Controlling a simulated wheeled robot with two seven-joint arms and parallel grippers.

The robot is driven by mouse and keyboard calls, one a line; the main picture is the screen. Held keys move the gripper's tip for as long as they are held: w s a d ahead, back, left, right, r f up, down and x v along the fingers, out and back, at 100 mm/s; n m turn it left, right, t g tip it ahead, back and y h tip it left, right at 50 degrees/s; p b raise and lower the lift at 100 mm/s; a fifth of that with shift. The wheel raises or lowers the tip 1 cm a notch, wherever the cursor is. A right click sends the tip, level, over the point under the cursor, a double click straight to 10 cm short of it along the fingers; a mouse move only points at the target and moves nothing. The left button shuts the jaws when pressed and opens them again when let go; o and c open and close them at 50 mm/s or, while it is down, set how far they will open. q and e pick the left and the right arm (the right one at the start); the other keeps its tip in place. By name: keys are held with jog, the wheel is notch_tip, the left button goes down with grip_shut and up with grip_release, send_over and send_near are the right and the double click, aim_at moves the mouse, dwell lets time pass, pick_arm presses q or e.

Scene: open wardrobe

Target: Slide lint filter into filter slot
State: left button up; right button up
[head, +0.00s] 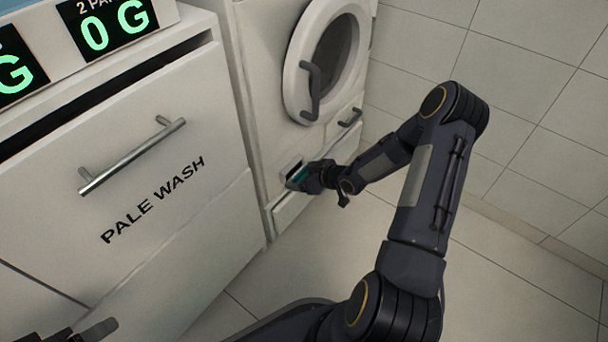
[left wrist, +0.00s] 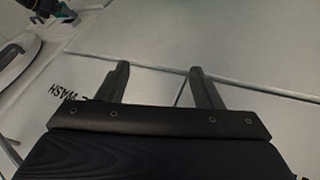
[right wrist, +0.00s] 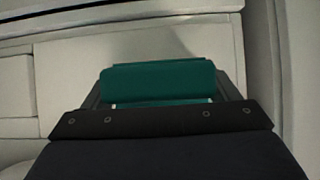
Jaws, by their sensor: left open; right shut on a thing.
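The lint filter (right wrist: 160,80) is a teal-green block in the right wrist view, held between the fingers of my right gripper (right wrist: 158,100). In the head view my right gripper (head: 312,180) is at the lower front of the white machine (head: 262,120), with the teal filter (head: 300,174) at a small pale-framed opening, the filter slot (head: 291,168). I cannot tell how far the filter is inside the slot. My left gripper (left wrist: 160,88) is open and empty in the left wrist view. Part of it shows at the lower left of the head view.
The round machine door (head: 298,75) with a dark handle is above the slot. A drawer marked PALE WASH (head: 130,190) with a metal bar handle stands to the left. Digital displays (head: 108,25) sit on top. The tiled floor (head: 290,270) in front is clear.

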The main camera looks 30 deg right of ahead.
jog(key=shift+w+a+r, duration=0.45)
jog(key=shift+w+r, duration=0.25)
jog(key=shift+w, duration=0.1)
dwell(0.4)
jog(key=shift+w, duration=0.15)
dwell(0.3)
jog(key=shift+s+d+p, duration=0.2)
jog(key=shift+s+p, duration=0.1)
jog(key=shift+s, duration=0.35)
jog(key=shift+s+d+p, duration=0.2)
jog(key=shift+s+p, duration=0.1)
jog(key=shift+s, duration=0.35)
jog(key=shift+s+d+f, duration=0.1)
jog(key=shift+s+d, duration=0.15)
jog(key=shift+s, duration=0.25)
jog(key=shift+s+d+f, duration=0.1)
jog(key=shift+s+d, duration=0.1)
jog(key=shift+s, duration=0.3)
jog(key=shift+s, duration=0.1)
